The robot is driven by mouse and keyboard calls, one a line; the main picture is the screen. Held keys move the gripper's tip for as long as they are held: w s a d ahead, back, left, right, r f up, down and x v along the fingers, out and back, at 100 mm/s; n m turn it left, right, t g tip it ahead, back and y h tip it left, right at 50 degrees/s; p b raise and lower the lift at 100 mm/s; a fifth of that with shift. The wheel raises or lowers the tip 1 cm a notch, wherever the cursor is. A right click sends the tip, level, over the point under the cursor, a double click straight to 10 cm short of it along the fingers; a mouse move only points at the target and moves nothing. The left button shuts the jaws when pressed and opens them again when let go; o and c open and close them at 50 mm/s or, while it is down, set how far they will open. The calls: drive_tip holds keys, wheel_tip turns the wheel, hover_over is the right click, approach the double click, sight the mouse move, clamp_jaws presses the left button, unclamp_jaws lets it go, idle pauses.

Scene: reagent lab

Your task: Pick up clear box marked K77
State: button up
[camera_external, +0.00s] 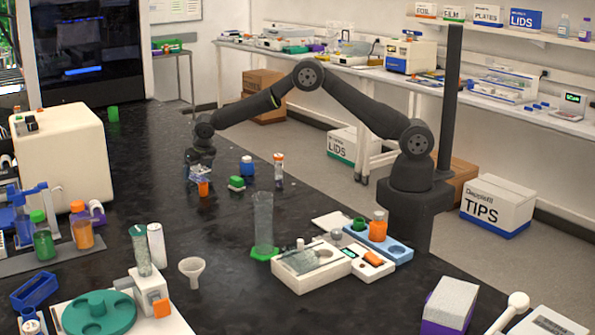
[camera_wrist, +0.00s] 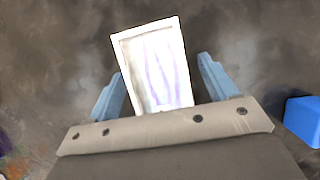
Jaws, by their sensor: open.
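In the wrist view, a pale, clear-looking box (camera_wrist: 155,68) with a white rim lies tilted slightly between the two blue-grey fingers of my gripper (camera_wrist: 160,66). Dark gaps show on both sides of it, more clearly near the right finger. The fingers are apart, and its lower end is hidden behind the gripper body. No K77 marking can be read. In the external view, my gripper (camera_external: 201,168) is low over the black bench on the far side, and the box cannot be made out there.
A small orange item (camera_external: 203,188) shows just below my gripper. A blue object (camera_wrist: 303,119) shows at the wrist view's right edge. A tall cylinder (camera_external: 263,222) stands nearer.

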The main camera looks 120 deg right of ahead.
drive_tip(key=shift+f, duration=0.2)
idle(0.4)
drive_tip(key=c, duration=1.1)
drive_tip(key=shift+c, duration=0.2)
drive_tip(key=shift+r, duration=0.15)
